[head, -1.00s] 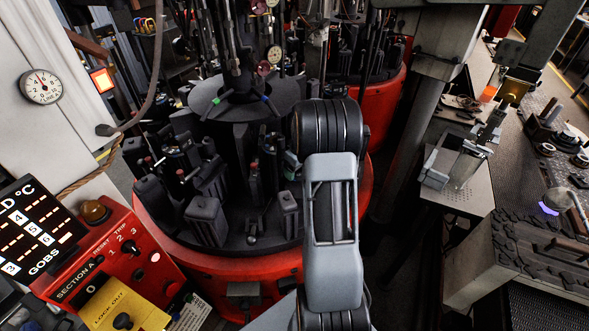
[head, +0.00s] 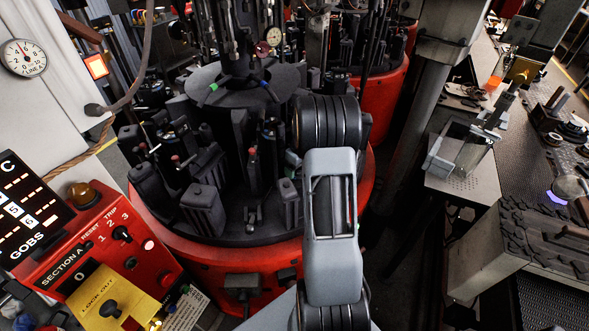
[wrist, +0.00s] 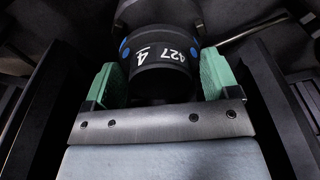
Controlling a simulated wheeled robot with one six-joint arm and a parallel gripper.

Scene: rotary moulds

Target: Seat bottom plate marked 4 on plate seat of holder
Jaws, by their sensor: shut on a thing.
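In the wrist view my gripper (wrist: 157,85) is shut on a dark round bottom plate (wrist: 160,72). Its green-padded fingers press on the plate's left and right sides. The plate carries a white 4 and the marking 427, with blue dots at its sides. In the head view my arm reaches over the red round machine and hides the gripper and the plate. I cannot pick out the plate seat or the holder for certain; a larger dark rounded form shows just beyond the plate in the wrist view, and I cannot tell whether they touch.
The red rotary machine (head: 225,262) carries several dark mould blocks around a central column. A red control box (head: 105,255) with a yellow lock-out cover stands at the lower left. A grey post (head: 415,120) and workbenches (head: 480,255) stand to the right.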

